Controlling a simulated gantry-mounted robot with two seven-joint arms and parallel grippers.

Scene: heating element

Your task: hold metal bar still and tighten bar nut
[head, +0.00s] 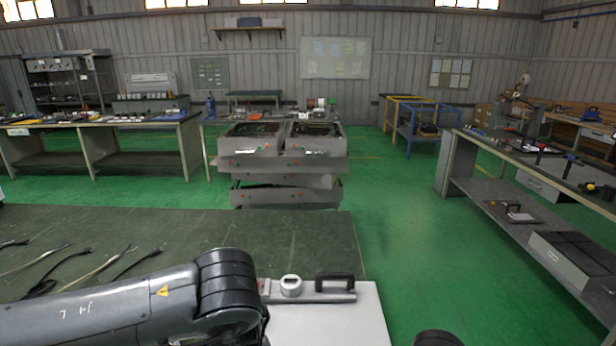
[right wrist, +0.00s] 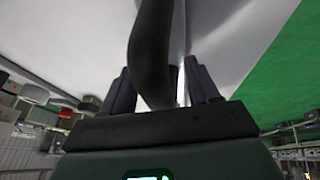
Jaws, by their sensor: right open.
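A light grey metal bar (head: 309,297) lies on a white board (head: 325,325) at the bottom middle of the head view. A pale round fitting (head: 290,286), possibly the bar nut, stands at its left part. A black handle (head: 335,277) stands on its right part. In the right wrist view my right gripper (right wrist: 158,75) is open. A dark curved piece (right wrist: 152,40), perhaps the black handle, passes between its fingers. I cannot tell whether they touch it. My left arm crosses the bottom left of the head view; its gripper is hidden.
Several loose cables (head: 65,265) lie on the dark green table (head: 190,230) at left. A grey lift cart (head: 285,165) stands beyond the table. A workbench (head: 520,165) runs along the right. Green floor (head: 410,230) is clear between.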

